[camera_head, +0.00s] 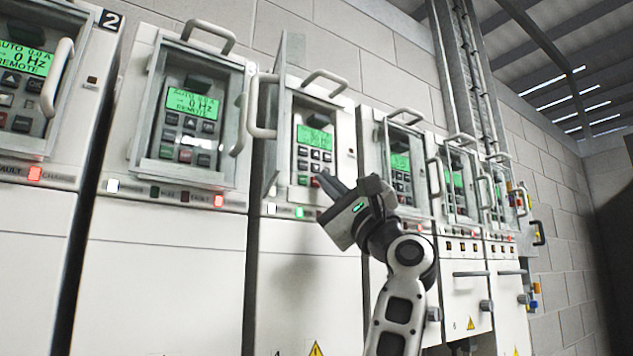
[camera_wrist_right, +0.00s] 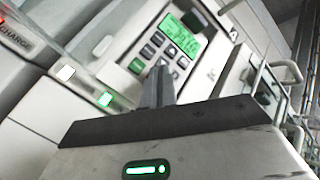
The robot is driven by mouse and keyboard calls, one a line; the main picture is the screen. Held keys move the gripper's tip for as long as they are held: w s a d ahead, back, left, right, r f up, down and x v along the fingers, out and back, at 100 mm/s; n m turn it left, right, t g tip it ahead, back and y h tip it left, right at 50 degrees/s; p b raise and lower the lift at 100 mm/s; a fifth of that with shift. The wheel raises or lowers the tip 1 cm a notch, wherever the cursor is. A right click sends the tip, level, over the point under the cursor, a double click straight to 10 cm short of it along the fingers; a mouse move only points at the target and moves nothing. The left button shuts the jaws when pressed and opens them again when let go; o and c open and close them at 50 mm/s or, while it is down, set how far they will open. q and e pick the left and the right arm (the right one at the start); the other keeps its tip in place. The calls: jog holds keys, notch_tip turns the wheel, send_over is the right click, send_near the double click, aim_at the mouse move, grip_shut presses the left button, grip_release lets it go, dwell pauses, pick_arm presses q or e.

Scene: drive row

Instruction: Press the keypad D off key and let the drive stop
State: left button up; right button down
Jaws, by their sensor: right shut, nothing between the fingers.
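The keypad of the third drive from the left (camera_head: 314,150), which I take for keypad D, has its clear cover (camera_head: 281,130) swung open to the left. Its green display (camera_head: 315,138) is lit, but its text is too small to read. A green lamp (camera_head: 299,212) is lit below the keypad. My left gripper is out of view.
Neighbouring drives stand on both sides, with closed covers and protruding handles (camera_head: 240,125). The two drives at left show 0 Hz and lit red lamps (camera_head: 218,201). A white lamp (camera_head: 271,208) is lit beside the green one. Cable conduits (camera_head: 470,70) rise behind the row.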

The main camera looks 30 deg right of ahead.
jog(key=shift+w, duration=0.35)
dwell(0.4)
jog(key=shift+s+f, duration=0.1)
jog(key=shift+s, duration=0.7)
jog(key=s, duration=0.1)
jog(key=s+b, duration=0.1)
jog(key=s, duration=0.1)
jog(key=s+b, duration=0.1)
jog(key=s, duration=0.1)
jog(key=shift+d, duration=0.25)
